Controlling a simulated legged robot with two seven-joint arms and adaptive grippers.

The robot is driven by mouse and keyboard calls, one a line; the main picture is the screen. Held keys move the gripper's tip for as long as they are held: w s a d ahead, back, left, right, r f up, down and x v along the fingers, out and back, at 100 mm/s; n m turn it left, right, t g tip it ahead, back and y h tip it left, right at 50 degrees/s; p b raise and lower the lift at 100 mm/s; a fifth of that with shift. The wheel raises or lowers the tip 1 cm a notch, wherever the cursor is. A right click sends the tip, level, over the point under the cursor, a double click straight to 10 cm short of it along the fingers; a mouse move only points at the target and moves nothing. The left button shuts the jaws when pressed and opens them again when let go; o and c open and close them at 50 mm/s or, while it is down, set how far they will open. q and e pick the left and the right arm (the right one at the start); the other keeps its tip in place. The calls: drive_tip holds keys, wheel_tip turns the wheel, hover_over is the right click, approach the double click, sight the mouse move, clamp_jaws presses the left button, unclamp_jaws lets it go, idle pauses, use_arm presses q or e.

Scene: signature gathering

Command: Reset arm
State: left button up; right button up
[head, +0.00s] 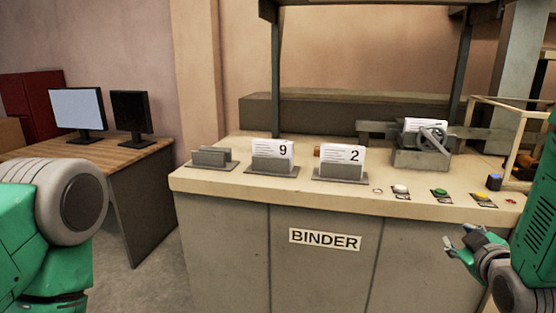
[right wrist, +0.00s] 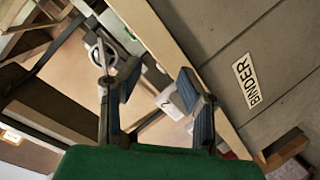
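My right gripper (head: 462,241) is at the lower right of the head view, in front of the binder counter's front face and below its top edge. In the right wrist view its two fingers (right wrist: 150,98) stand well apart with nothing between them, so it is open and empty. My green left arm comes in at the lower left of the head view, but its gripper is out of sight. The binder counter (head: 220,179) carries a "BINDER" label (head: 325,239) on its front.
Several buttons (head: 439,191) line the front right edge. A desk (head: 110,151) with two monitors is at left.

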drive_tip(key=s+a+f+m+g+y, duration=0.1)
drive_tip(key=s+a+f+g, duration=0.2)
drive_tip(key=s+f, duration=0.55)
drive_tip(key=s+a+f+m+g+y, duration=0.15)
drive_tip(key=s+f+g, duration=0.3)
drive_tip(key=f, duration=0.75)
use_arm(q)
drive_tip(key=shift+s, duration=0.1)
drive_tip(key=c, duration=0.3)
drive_tip(key=shift+c, duration=0.4)
use_arm(e)
drive_tip(key=s+a+f+g, duration=0.1)
drive_tip(key=s+f+g, duration=0.1)
drive_tip(key=s, duration=0.5)
drive_tip(key=s+a+f+m+g, duration=0.1)
drive_tip(key=s+a+f+g, duration=0.1)
drive_tip(key=s+f, duration=0.2)
drive_tip(key=s+a+f+m+g, duration=0.1)
drive_tip(key=s+a+f+g, duration=0.1)
drive_tip(key=s, duration=0.9)
drive_tip(key=shift+a+f, duration=0.25)
drive_tip(key=shift+f, duration=0.5)
